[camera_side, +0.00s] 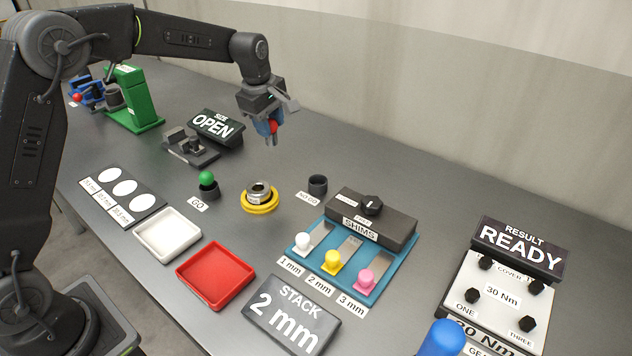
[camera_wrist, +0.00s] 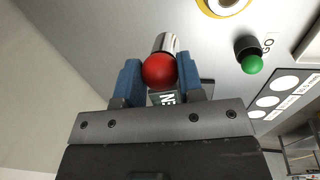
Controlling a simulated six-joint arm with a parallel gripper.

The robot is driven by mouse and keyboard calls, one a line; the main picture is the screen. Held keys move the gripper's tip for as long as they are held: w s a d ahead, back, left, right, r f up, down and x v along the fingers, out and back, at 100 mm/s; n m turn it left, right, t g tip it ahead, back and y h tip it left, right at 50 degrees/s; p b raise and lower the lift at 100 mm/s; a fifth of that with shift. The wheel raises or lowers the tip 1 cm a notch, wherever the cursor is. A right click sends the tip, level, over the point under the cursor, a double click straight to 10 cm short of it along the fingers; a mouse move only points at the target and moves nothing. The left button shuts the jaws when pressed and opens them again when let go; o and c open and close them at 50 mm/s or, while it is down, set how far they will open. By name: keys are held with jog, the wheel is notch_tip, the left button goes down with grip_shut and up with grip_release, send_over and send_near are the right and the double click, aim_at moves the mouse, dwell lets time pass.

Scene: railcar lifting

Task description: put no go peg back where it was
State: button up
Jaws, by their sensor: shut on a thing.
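My gripper (camera_side: 269,128) is shut on the no go peg, whose red ball (camera_side: 273,127) shows between the fingers in the side view. In the wrist view the red ball (camera_wrist: 159,71) sits between the blue fingers of my gripper (camera_wrist: 160,80), with the peg's silver shaft pointing away from it. The peg is held in the air, above and behind the yellow ring. The dark NO GO holder (camera_side: 318,185) stands on the table to the right of and nearer than my gripper, and looks empty.
The green-topped go peg (camera_side: 207,179) stands in its holder at the left. A metal part sits in the yellow ring (camera_side: 259,203). The shims block (camera_side: 371,218) stands right of the NO GO holder. The dark OPEN sign (camera_side: 215,126) is left of my gripper.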

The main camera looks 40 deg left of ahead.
jog(key=shift+w+d+f, duration=0.7)
jog(key=shift+d+f, duration=1)
jog(key=shift+f, duration=0.05)
jog(key=shift+w+d+f, duration=0.75)
jog(key=shift+d+f, duration=0.95)
jog(key=shift+f, duration=0.1)
jog(key=shift+w+d+f, duration=0.7)
jog(key=shift+d+f, duration=1)
jog(key=shift+f, duration=0.05)
jog(key=o, duration=0.9)
jog(key=shift+f, duration=0.15)
jog(key=shift+o, duration=0.2)
